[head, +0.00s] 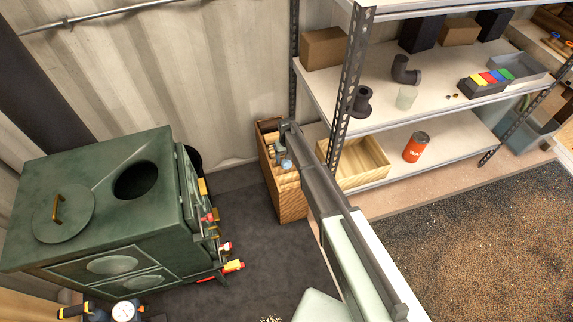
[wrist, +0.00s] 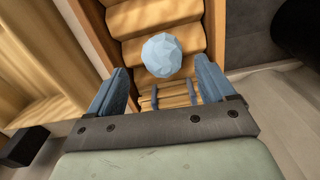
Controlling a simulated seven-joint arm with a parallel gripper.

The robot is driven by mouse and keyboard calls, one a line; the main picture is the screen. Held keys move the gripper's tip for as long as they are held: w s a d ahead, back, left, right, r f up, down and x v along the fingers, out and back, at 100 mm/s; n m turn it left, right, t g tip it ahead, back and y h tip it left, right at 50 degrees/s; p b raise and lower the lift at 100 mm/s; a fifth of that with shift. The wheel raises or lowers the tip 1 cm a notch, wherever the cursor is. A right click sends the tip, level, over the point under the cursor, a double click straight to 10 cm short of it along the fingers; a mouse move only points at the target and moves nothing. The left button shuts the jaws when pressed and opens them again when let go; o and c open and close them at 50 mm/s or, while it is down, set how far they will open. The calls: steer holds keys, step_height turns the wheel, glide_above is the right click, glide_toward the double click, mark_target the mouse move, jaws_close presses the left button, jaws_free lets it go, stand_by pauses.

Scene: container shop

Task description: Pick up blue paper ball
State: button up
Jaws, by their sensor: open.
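The blue paper ball (wrist: 162,55) is a pale blue, faceted ball in the wrist view, lying on wood pieces inside a wooden crate (wrist: 237,25). In the head view the ball (head: 286,164) shows small, just beneath my gripper (head: 279,150) at the crate (head: 291,205). In the wrist view my gripper (wrist: 160,88) is open, with its two blue fingers apart. The ball appears beyond the gap between the fingertips, and nothing is held. I cannot tell how far the fingertips are from the ball.
A metal shelf (head: 350,115) stands right of the crate, with a wooden bin (head: 368,165) and an orange can (head: 415,147) on its lower level. A green stove (head: 110,215) stands at the left. Dark floor (head: 265,260) between stove and crate is mostly clear.

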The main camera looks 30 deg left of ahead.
mark_target(287, 161)
step_height(287, 161, down, 4)
steer(key=shift+s+a+f, duration=0.1)
steer(key=shift+s+f, duration=0.05)
steer(key=c, duration=1)
steer(key=shift+c, duration=0.2)
